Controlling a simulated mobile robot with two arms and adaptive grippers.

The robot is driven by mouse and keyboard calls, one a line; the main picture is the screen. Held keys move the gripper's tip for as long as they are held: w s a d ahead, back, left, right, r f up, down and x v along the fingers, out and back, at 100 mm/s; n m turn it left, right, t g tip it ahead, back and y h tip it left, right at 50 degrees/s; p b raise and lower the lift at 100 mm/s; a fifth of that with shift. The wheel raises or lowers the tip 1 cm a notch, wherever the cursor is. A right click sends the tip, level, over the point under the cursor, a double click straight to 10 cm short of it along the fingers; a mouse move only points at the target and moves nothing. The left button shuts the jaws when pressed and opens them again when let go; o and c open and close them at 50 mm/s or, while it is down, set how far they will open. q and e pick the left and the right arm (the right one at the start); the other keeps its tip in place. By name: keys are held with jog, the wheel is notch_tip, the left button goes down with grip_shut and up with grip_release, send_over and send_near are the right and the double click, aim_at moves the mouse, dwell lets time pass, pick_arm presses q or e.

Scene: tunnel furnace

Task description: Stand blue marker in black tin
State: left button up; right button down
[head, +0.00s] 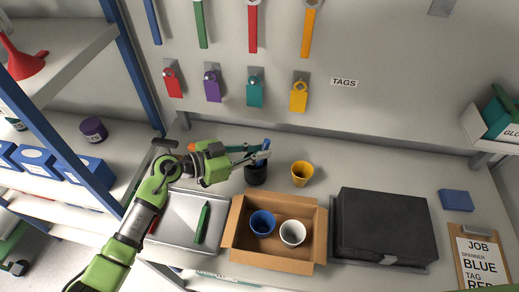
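The black tin (256,175) stands on the bench, left of the yellow cup. The blue marker (266,146) is at the tin's mouth, slightly tilted, with its lower part hidden by the gripper and the tin rim. My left gripper (258,154) reaches in from the left just above the tin, its fingertips at the marker. I cannot tell whether the fingers are closed on it or slightly apart. My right gripper is not in view.
A cardboard box (236,238) holds a blue cup (262,222) and a white cup (292,232). The yellow cup (302,173) stands behind it. A green marker (202,222) lies on a grey tray (180,225). A black case (384,222) sits to the right.

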pick_arm(q)
jog(key=o, duration=0.3)
jog(key=shift+a, duration=0.1)
jog(key=v, duration=1.2)
dwell(0.6)
